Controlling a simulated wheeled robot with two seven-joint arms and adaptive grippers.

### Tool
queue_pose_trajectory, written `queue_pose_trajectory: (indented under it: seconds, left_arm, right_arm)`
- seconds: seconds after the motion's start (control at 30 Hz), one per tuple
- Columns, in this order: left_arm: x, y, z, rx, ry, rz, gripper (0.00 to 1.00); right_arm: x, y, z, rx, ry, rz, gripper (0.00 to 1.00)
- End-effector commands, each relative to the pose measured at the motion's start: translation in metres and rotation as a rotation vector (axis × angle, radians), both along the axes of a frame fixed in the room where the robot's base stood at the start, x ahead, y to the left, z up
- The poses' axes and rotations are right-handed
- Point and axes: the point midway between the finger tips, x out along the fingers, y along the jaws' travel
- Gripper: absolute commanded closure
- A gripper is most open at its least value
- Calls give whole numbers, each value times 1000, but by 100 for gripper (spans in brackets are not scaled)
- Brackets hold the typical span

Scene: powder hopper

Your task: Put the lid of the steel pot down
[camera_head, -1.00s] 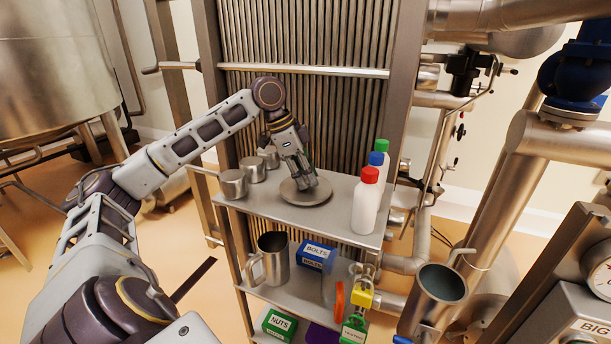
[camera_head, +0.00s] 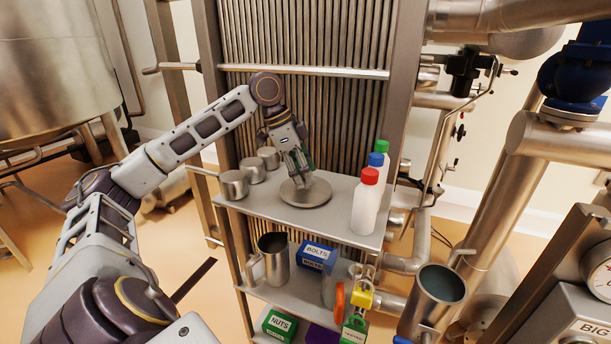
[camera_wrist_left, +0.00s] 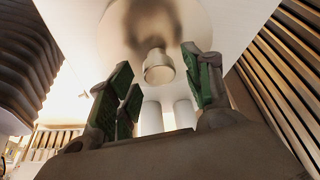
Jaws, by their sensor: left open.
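The round grey lid (camera_head: 318,194) lies flat on the upper metal shelf, near its front middle. My left gripper (camera_head: 303,183) is open and points down over the lid from above. In the left wrist view the lid's pale disc (camera_wrist_left: 120,40) carries a short round knob (camera_wrist_left: 158,68). The knob shows between the green-padded fingers of my gripper (camera_wrist_left: 160,75), with gaps on both sides. An open steel vessel (camera_head: 441,290) stands at the lower right; I cannot tell whether it is the steel pot. My right gripper is not in view.
Several small steel cups (camera_head: 234,184) stand left of the lid on the shelf (camera_head: 275,206). Bottles with red (camera_head: 367,205), blue and green caps stand to its right. The lower shelf holds a steel jug (camera_head: 273,258) and a blue bolts box (camera_head: 317,255).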

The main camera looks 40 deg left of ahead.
Motion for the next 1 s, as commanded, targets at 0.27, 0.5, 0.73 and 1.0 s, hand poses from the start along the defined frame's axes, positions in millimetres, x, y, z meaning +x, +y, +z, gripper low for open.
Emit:
queue_pose_trajectory:
  seconds: [0.27,0.5,0.73,1.0]
  left_arm:
    - [-9,11,38,1,-4,0,49]
    - [-18,21,71,-1,-4,0,49]
    - [-24,28,92,-1,-2,0,49]
    - [-26,31,99,-1,-1,-1,49]
  right_arm:
    - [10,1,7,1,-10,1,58]
    - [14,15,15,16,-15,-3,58]
    - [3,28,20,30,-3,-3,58]
    - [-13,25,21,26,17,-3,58]
